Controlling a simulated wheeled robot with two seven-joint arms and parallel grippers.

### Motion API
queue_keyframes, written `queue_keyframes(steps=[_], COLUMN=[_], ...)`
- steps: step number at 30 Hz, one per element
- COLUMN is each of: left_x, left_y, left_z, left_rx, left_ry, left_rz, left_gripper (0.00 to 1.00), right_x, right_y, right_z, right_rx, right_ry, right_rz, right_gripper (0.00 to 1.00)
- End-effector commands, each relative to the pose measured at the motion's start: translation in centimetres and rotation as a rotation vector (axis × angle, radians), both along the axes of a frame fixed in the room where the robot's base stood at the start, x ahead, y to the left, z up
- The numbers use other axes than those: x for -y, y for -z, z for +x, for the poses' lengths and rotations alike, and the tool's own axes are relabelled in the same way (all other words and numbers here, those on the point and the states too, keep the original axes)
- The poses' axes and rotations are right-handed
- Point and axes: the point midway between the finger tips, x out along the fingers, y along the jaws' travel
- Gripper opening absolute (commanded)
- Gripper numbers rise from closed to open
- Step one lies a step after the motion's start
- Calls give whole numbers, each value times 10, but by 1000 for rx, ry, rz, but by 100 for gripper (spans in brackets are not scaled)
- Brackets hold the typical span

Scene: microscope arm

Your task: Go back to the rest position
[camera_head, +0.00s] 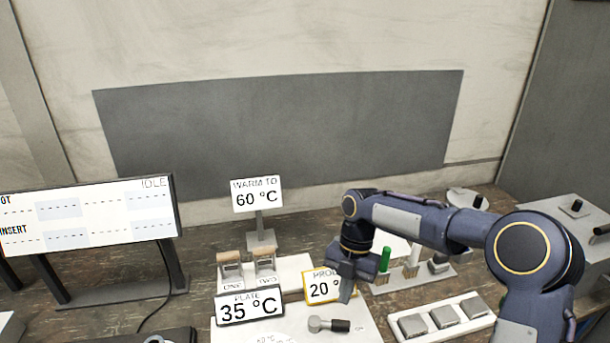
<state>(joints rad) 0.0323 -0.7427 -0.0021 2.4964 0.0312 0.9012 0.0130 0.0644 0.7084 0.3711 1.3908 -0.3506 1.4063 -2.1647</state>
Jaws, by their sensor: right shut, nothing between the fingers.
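My right arm comes in from the right edge and bends over the bench. Its gripper (346,292) points down just right of the "PROBE"-type sign (322,287) reading 20 °C and partly covers it. The gripper is shut with nothing in it. A small probe-like piece with a black handle (340,325) lies on the white plate below it; I cannot tell whether they touch. My left gripper is not in the picture.
A "PLATE" sign (249,306) reads 35 °C; a "WARM TO" sign (256,194) reads 60 °C. A monitor (88,219) showing IDLE stands left. A green-topped tube (385,259) stands near my right wrist. A white tray (467,336) with grey blocks is at lower right.

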Motion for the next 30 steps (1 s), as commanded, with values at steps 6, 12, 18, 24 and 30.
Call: queue_keyframes(steps=[6, 12, 18, 24, 30], left_x=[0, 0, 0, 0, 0], left_y=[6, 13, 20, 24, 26], left_z=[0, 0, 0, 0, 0], left_rx=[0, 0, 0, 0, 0], left_ry=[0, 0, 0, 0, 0], left_rz=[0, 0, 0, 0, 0], left_gripper=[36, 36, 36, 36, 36], right_x=[29, 62, 80, 79, 74], right_y=[-42, -74, -77, -59, -47], right_z=[-37, -107, -181, -232, -251], right_rx=[56, 76, -20, -248, -416], right_ry=[420, 1118, 1833, 2380, 2604], right_rz=[-82, -94, 35, 239, 352], right_gripper=[0, 0, 0, 0, 0])
